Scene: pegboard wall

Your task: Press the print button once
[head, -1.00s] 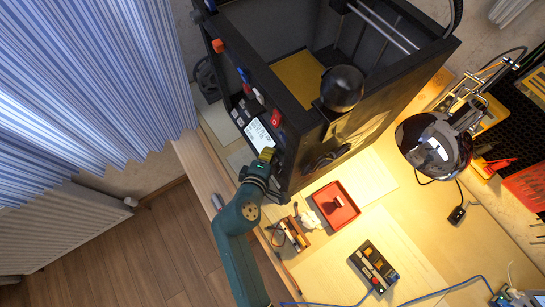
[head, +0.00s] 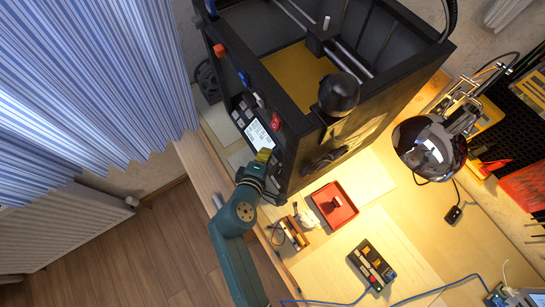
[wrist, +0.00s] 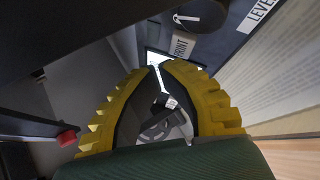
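The black 3D printer (head: 370,130) stands on the table. Its front panel carries a lit screen (head: 259,137) in the head view. In the wrist view a white PRINT label (wrist: 182,46) shows just beyond my fingertips, beside a dark round knob (wrist: 201,15) with a white pointer. I cannot make out the print button itself; my fingers may hide it. My gripper (head: 263,156) is at the lower end of the panel, its yellow fingers close together at the tips in the wrist view (wrist: 158,66). It holds nothing that I can see. Contact with the panel cannot be told.
A LEVEL label (wrist: 258,13) is right of the knob. A red switch (head: 276,121) sits on the printer's front. A red tray (head: 334,204), a small holder (head: 290,234) and a button box (head: 372,266) lie on the table. A chrome lamp (head: 431,146) stands to the right.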

